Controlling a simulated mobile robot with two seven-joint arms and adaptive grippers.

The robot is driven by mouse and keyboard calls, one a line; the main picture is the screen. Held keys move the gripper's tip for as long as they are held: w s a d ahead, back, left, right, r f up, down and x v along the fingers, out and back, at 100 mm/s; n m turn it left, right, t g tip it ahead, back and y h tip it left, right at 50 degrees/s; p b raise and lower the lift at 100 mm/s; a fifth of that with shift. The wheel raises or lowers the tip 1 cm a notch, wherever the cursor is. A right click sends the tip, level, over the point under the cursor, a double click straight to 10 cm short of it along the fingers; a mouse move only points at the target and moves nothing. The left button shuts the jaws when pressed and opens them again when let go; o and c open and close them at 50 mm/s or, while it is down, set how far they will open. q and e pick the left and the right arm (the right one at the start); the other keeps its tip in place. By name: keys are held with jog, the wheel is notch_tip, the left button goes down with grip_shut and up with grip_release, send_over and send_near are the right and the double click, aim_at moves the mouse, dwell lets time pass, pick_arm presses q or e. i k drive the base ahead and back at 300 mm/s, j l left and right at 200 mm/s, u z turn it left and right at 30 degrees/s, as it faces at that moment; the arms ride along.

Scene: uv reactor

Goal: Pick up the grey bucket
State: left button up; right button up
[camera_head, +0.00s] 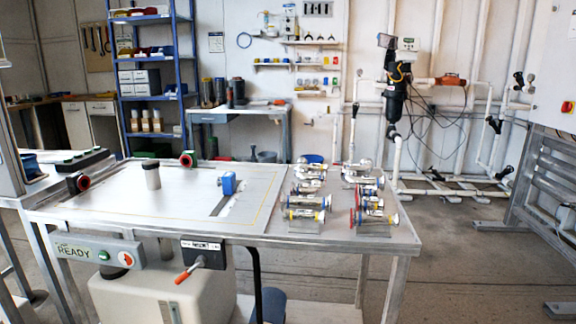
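A small grey bucket-like container (266,157) shows behind the work table, on the floor side below the back bench. Its lower part is hidden by the table's far edge, and it is too small to make out a handle. A grey cylinder with a dark top (152,176) stands upright on the left part of the table; I cannot tell that it is a bucket. Neither of my grippers is in view.
The metal work table (340,238) fills the middle, with several valve assemblies (306,200) on its right and a blue block (229,184) near its centre. A back bench (240,112) and blue shelf (150,100) stand behind. Floor at the right (450,260) is clear.

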aim_at(268, 162)
jog(key=u, duration=0.2)
jog(key=i+l+z, duration=0.1)
jog(key=l+z, duration=0.15)
jog(key=l, duration=0.15)
jog(key=i+l+z, duration=0.25)
jog(key=l, duration=0.15)
jog(key=l+z, duration=0.3)
jog(key=i+l+z, duration=0.25)
jog(key=l, duration=0.15)
jog(key=i+l+z, duration=0.75)
jog(key=i, duration=0.3)
jog(key=i+j+u, duration=0.15)
jog(key=i+u, duration=0.65)
jog(key=i+l+u, duration=0.15)
jog(key=i+u, duration=0.65)
jog(key=i, duration=0.35)
jog(key=i+l+u, duration=0.15)
jog(key=i+u, duration=0.25)
jog(key=i, duration=0.4)
jog(key=i+j+u, duration=0.1)
jog(key=i+u, duration=0.2)
jog(key=i, duration=0.5)
jog(key=i+l+u, duration=0.15)
jog(key=i+u, duration=0.15)
jog(key=i, duration=1.45)
jog(key=i+u, duration=0.15)
jog(key=i, duration=0.85)
